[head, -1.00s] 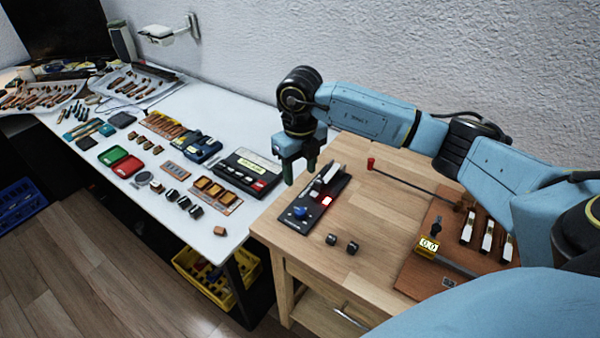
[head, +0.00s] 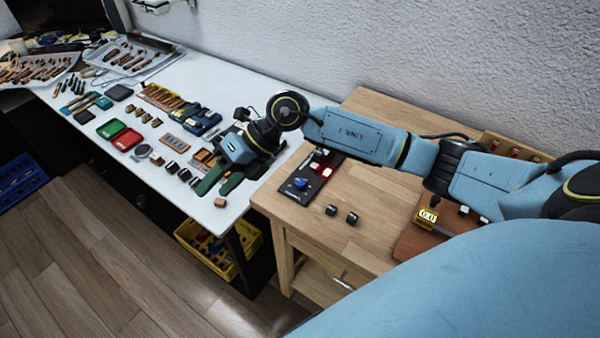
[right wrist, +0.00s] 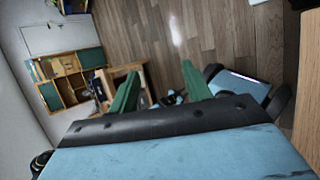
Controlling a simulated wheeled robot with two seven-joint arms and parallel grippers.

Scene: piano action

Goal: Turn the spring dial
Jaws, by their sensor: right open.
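A black panel (head: 325,170) lies on the wooden table, with a blue knob (head: 300,183) at its near end and a lit red square (head: 327,172) beside it. I cannot tell for sure whether the blue knob is the spring dial. My right gripper (head: 217,185) is over the right part of the white table, left of the panel and apart from the knob. Its green fingers are open and empty; they also show spread in the right wrist view (right wrist: 160,90). My right arm hides the panel's far end. My left gripper is not in view.
Two small dark blocks (head: 341,214) sit on the wooden table (head: 300,235). A board with a yellow display (head: 427,217) is at right. The white table (head: 190,95) holds several small parts and trays. A yellow crate (head: 195,240) stands below it.

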